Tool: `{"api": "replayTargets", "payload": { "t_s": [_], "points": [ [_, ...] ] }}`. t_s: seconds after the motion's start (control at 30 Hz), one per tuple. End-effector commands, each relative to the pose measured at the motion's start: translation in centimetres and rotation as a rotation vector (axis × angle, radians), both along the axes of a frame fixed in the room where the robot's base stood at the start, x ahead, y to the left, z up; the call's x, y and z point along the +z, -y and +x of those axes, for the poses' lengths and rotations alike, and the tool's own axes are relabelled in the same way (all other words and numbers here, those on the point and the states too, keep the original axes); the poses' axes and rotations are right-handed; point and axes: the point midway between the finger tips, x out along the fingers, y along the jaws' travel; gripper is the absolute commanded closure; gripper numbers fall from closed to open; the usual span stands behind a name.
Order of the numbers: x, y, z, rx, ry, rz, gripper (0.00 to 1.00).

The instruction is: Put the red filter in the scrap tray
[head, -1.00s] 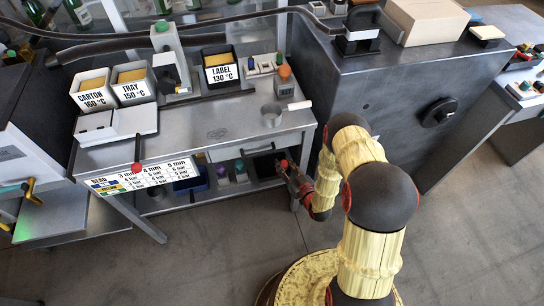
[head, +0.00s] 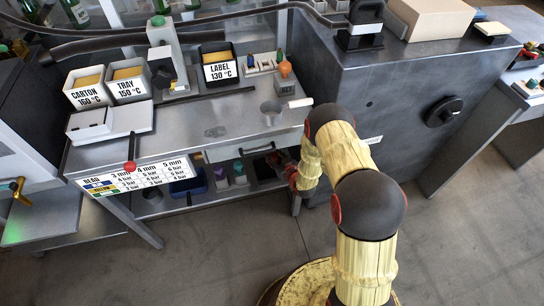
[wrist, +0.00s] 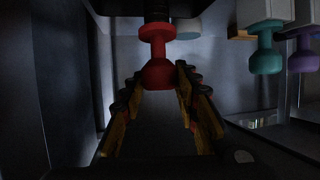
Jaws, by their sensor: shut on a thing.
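The red filter (wrist: 158,42), a spool shape with a wider rounded lower end, shows in the wrist view. My gripper (wrist: 158,85) has its two fingers on either side of that lower end and is shut on it. The filter's top meets a dark block (wrist: 157,9); I cannot tell whether it is still joined to it. In the head view my gripper (head: 284,166) is under the bench by the right end of the lower shelf, partly hidden by my arm. A blue bin (head: 190,186) lies on that shelf; I cannot tell whether it is the scrap tray.
A teal filter (wrist: 265,60) and a purple filter (wrist: 303,58) hang from pale blocks to the right in the wrist view. The bench top (head: 225,135) and drawer (head: 240,149) are above my gripper. A grey cabinet (head: 385,90) stands right of the bench.

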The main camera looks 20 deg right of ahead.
Motion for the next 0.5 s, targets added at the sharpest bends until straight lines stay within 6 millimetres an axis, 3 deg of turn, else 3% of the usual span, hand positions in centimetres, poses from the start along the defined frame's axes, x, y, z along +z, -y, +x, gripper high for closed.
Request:
{"api": "replayTargets", "payload": {
  "t_s": [0.17, 0.27, 0.5],
  "points": [
    [0.2, -0.4, 1.5, 0.001, -0.1, -0.024, 1.0],
    [-1.3, -0.3, 1.2, 0.0, -0.109, -0.023, 1.0],
    [-1.5, -0.3, 1.3, 0.0, -0.104, -0.024, 1.0]
  ]
}}
